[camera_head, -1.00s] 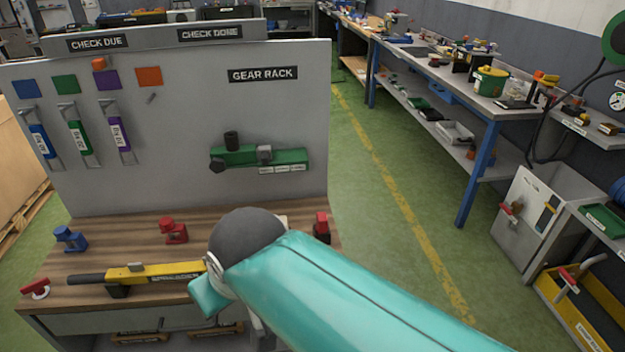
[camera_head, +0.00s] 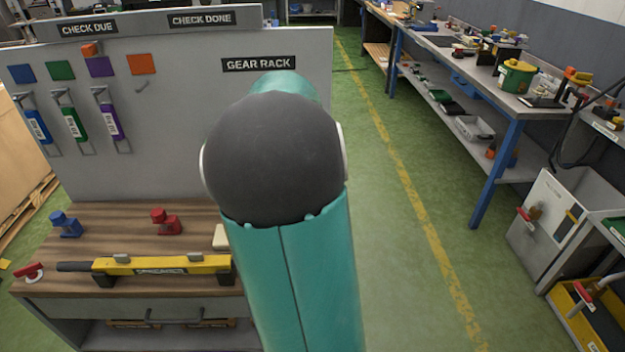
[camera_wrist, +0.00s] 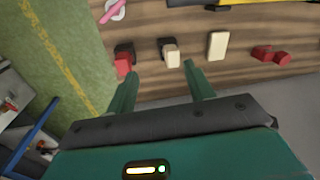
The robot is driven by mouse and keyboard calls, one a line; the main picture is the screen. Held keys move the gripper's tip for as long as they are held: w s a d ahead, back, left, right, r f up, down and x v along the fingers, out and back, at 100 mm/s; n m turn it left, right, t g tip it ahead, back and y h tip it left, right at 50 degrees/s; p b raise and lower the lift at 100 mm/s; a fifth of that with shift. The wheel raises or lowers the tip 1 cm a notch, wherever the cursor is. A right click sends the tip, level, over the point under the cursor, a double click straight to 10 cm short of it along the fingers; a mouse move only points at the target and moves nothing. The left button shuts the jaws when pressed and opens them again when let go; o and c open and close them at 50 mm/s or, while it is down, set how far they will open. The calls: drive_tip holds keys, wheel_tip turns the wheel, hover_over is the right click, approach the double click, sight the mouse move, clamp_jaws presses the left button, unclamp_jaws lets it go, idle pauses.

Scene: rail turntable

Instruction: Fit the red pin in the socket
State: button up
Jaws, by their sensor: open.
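Two red pieces could be the red pin; I cannot tell which. One red piece (camera_head: 166,221) stands on the wooden bench top in the head view and shows in the wrist view (camera_wrist: 270,54). The other, a red block (camera_wrist: 123,64) with a dark part, is near the left finger in the wrist view; my arm hides it in the head view. A cream block with a dark part (camera_wrist: 170,54) is just beyond the fingertips. I cannot clearly make out a socket. My gripper (camera_wrist: 159,69) is open and empty above the bench; the head view hides it behind my arm.
A grey panel (camera_head: 180,150) with coloured squares and hanging tags rises behind the bench. A blue piece (camera_head: 66,224), a yellow bar (camera_head: 165,266) and a red-handled piece (camera_head: 28,271) are on the bench. Green floor (camera_head: 385,250) lies open to the right.

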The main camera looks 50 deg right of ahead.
drive_tip(key=s+d+f+m+g, duration=0.1)
drive_tip(key=s+d+f+m, duration=0.15)
drive_tip(key=d, duration=0.65)
drive_tip(key=shift+n+h, duration=0.4)
drive_tip(key=shift+n, duration=0.05)
drive_tip(key=f, duration=1.3)
drive_tip(key=shift+w+a+f, duration=0.2)
drive_tip(key=shift+a+f, duration=0.05)
drive_tip(key=shift+f, duration=0.15)
drive_tip(key=shift+r, duration=0.1)
clamp_jaws()
